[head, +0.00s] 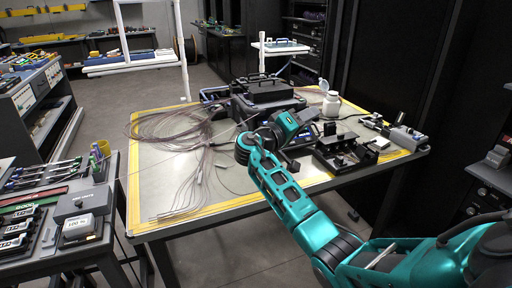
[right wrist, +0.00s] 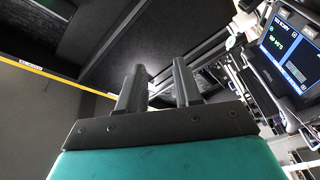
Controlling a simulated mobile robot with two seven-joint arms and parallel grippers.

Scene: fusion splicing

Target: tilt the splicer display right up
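The fusion splicer (head: 265,103) is a dark, bulky box with a handle on top, near the back middle of the table in the head view. Its lit display (right wrist: 288,52) shows at the right of the right wrist view, with text on a dark blue screen. In the head view my right arm covers the splicer's front, so the display's tilt is hard to tell there. My right gripper (right wrist: 158,87) has its two dark fingers apart with nothing between them. The display is beside the fingers and not between them. My left gripper is in neither view.
The table (head: 170,208) has yellow edging. Loose fibre cables (head: 170,130) spread over its left half. A white bottle (head: 331,104) and a black fixture (head: 343,152) stand on the right. A side bench (head: 70,185) with tools stands at the left.

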